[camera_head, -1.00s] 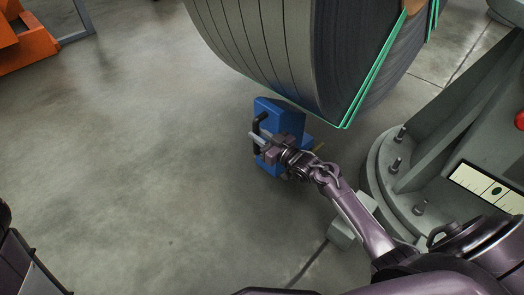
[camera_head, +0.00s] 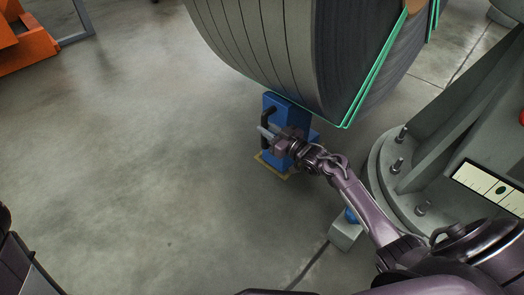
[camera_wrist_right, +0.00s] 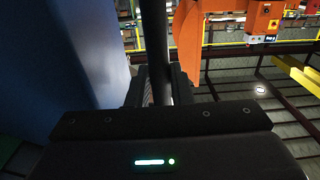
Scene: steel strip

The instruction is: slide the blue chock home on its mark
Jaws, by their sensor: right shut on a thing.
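The blue chock (camera_head: 278,103) stands on the floor at the lower edge of the big steel strip coil (camera_head: 265,50). Its upper edge meets the coil's outline; I cannot tell if they touch. A yellow mark (camera_head: 264,164) shows on the floor along the chock's near left side; the rest of it is hidden. My right gripper (camera_head: 268,134) is shut on the chock's black handle (camera_head: 267,116). In the right wrist view the handle (camera_wrist_right: 154,45) stands upright between the jaws, with the blue chock (camera_wrist_right: 50,60) on the left. My left gripper is out of view.
A grey bolted stand (camera_head: 385,175) with a scale plate is at the right, close to my right arm. A small grey block (camera_head: 345,234) lies under that arm. Orange equipment (camera_head: 25,40) is far left. Open concrete floor (camera_head: 140,170) fills the left.

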